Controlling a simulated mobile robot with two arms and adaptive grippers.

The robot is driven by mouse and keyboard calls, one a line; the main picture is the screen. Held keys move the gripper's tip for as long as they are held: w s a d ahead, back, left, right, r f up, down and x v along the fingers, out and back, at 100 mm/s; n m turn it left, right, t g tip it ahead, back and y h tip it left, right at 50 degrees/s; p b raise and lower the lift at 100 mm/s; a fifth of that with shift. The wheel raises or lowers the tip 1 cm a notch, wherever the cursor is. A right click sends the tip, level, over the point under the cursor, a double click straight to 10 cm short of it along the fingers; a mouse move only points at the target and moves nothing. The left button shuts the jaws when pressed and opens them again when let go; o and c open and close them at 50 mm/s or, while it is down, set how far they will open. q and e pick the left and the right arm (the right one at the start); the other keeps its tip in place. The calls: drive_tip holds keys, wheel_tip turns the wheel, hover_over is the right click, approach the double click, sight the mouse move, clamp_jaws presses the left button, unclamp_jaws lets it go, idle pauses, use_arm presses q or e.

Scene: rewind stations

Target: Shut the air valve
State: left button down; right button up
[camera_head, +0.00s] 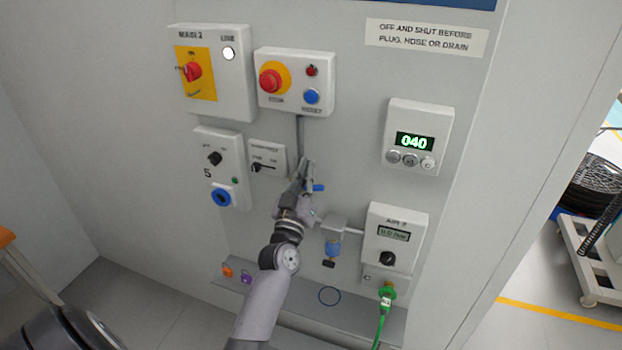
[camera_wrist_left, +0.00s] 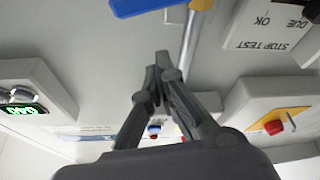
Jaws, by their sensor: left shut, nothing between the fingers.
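The air valve's blue lever (camera_head: 318,187) sticks out to the right of my left gripper in the head view. The grey pipe (camera_head: 300,135) runs down the panel to it, and my gripper hides the valve body. In the left wrist view the lever (camera_wrist_left: 150,6) lies at the top edge, crosswise to the pipe (camera_wrist_left: 190,40). My left gripper (camera_head: 308,162) is shut and empty, close in front of the pipe, with its fingertips a little above the lever. In the wrist view the fingertips (camera_wrist_left: 162,65) are together and apart from the lever. My right gripper is not in view.
The stop box (camera_head: 297,82) is above the gripper and a small switch plate (camera_head: 267,158) is to its left. The AIR 2 box (camera_head: 395,235) is to the lower right, with a green hose (camera_head: 382,320) below. A narrow shelf (camera_head: 350,318) juts out underneath.

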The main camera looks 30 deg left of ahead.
sight(314, 191)
use_arm(q)
drive_tip(key=f, duration=0.1)
drive_tip(key=d+f, duration=0.1)
drive_tip(key=f, duration=0.1)
drive_tip(key=shift+s+f, duration=0.1)
drive_tip(key=shift+f, duration=0.2)
drive_tip(key=m, duration=0.1)
drive_tip(key=f+m+h, duration=0.1)
drive_tip(key=m, duration=0.1)
drive_tip(key=d+m+h+b, duration=0.1)
drive_tip(key=shift+f+m+t, duration=0.25)
drive_tip(key=shift+m+t, duration=0.05)
drive_tip(key=shift+m, duration=0.1)
drive_tip(key=shift+a, duration=0.1)
